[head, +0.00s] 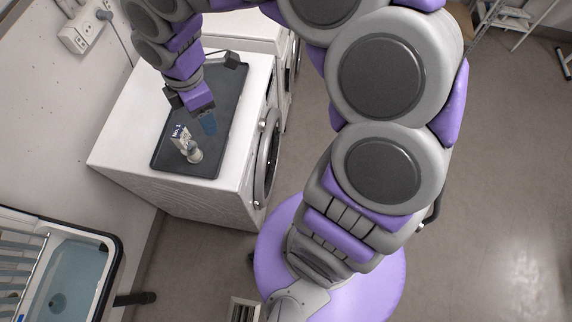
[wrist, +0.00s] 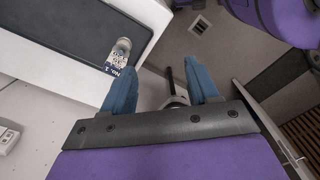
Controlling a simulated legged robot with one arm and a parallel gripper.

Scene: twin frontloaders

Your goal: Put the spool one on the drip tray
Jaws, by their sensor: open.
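The spool one is a small pale spool (head: 194,153) with a "No. 1" label. The tray lies on the white front-loader. My gripper (head: 208,124) is above the tray, just up and right of the spool in the head view. In the wrist view the spool (wrist: 121,48) is left of and beyond the blue fingers (wrist: 160,90), beside the edge of the tray (wrist: 60,28). The fingers are spread apart and nothing is held between them. The spool's contact with the tray is not clear in the wrist view.
A second white machine (head: 240,28) stands behind the first. A basin with pale blue inside (head: 75,280) is at the lower left. A wall with sockets (head: 80,33) borders the left side. Grey floor (head: 500,190) is open to the right.

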